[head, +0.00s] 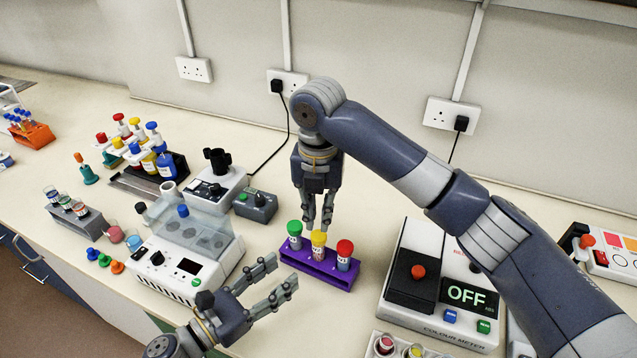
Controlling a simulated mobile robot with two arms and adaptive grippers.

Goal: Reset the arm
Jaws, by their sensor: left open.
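My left gripper (281,272) is open and empty at the lower middle, above the bench beside the purple rack. My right gripper (318,224) points down above the purple rack (324,271). Its fingertips are close together just above or behind the yellow-capped tube (318,243). I cannot tell whether they touch the cap. The yellow-capped tube is the middle one in the rack, upright. A green-capped tube (295,232) stands to its left and a red-capped tube (344,253) to its right.
A white centrifuge-like machine (175,270) stands left of my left gripper. A colour meter (448,325) reading OFF stands right of the rack, partly behind my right arm. Bottles with coloured caps (152,160) and another grey rack (78,222) stand farther left.

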